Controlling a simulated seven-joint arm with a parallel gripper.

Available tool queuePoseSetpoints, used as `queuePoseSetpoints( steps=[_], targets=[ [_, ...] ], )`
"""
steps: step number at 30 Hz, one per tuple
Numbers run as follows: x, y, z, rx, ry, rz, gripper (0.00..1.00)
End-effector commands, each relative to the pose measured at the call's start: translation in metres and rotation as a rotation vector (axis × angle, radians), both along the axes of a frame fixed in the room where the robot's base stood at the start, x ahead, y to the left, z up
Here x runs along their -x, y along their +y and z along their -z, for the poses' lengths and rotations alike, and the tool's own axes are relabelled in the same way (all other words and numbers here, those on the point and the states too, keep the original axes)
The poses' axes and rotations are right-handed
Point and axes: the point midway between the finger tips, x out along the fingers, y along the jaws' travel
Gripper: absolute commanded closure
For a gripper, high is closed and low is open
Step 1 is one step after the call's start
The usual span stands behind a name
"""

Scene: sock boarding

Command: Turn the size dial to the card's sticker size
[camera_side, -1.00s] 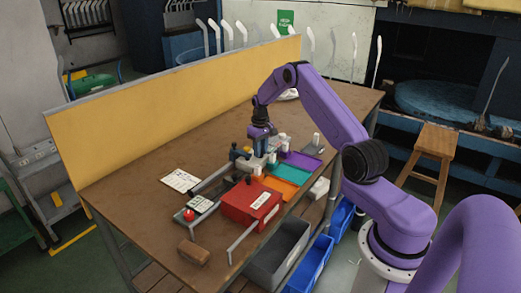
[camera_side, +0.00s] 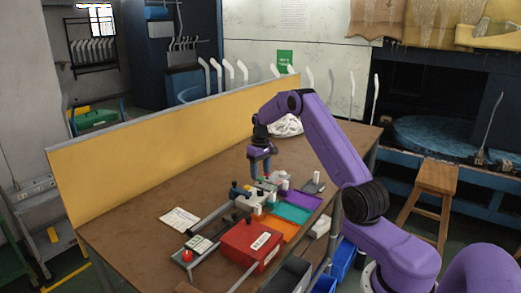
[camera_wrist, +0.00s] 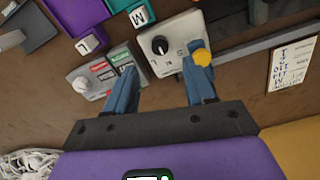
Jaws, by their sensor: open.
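A black round dial (camera_wrist: 160,45) with a pale pointer mark sits on a light grey plate (camera_wrist: 182,28) in the wrist view. My gripper (camera_wrist: 162,65) is open and empty, with its blue fingers on either side of the dial in the picture and apart from it. A yellow knob (camera_wrist: 202,57) shows at the right fingertip; I cannot tell whether they touch. A white card (camera_wrist: 293,64) with handwritten lines lies on the bench at the right. It also lies left of the rails in the side view (camera_side: 180,219). Its sticker size is too small to read.
A red box (camera_side: 250,243), teal tray (camera_side: 291,212) and orange tray (camera_side: 279,228) lie in front. A yellow partition (camera_side: 150,150) edges the bench's back.

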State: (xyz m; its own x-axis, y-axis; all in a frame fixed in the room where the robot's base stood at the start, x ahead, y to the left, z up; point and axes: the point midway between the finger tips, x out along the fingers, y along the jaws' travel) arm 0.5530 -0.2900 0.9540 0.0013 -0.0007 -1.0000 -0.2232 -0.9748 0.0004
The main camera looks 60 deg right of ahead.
Motion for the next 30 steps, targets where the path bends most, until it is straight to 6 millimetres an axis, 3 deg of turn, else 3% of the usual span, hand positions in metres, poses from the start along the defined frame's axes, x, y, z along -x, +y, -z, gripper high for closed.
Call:
queuePoseSetpoints(
  steps=[6, 15, 30],
  targets=[
    [-0.001, 0.0, -0.048, 0.002, -0.005, 0.0, 0.46],
    [0.0, 0.0, -0.091, 0.002, -0.003, 0.0, 0.46],
    [0.0, 0.0, -0.098, 0.0, -0.001, 0.0, 0.46]
  ],
)
